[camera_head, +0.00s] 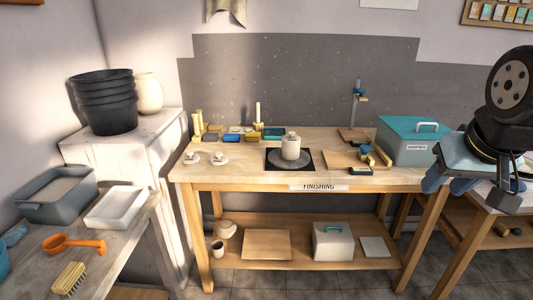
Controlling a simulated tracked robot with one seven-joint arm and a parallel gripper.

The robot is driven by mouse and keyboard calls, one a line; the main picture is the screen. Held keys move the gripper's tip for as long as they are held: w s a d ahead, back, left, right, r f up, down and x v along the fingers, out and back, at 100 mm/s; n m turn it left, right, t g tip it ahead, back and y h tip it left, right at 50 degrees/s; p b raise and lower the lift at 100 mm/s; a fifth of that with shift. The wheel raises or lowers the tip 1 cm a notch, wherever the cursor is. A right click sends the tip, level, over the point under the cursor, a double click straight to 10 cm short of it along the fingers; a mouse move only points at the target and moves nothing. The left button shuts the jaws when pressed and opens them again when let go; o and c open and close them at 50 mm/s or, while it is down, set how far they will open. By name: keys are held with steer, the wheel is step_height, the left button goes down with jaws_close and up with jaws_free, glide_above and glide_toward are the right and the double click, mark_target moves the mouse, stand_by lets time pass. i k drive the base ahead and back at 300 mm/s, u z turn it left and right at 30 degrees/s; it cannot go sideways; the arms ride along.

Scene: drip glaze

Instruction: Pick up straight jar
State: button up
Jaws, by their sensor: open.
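A pale cream jar (291,147) stands upright near the middle of the workbench, on a round grey disc over a dark square mat (272,165). It looks like the straight jar, with a narrower top part. My gripper (452,187) is at the right edge of the view, open and pointing down, with nothing seen between its blue-grey fingers. It is well to the right of the jar and apart from it.
A teal-lidded box (410,142) stands at the bench's right, between the jar and my gripper. Wooden boards with small tools (352,160) lie right of the jar. Two small pale pieces (220,159) lie left. A candle-like upright (258,112) and a blue tray (273,133) are behind.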

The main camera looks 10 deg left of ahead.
mark_target(290, 152)
steer(key=u, duration=1.25)
steer(key=i, duration=1)
steer(key=u, duration=0.05)
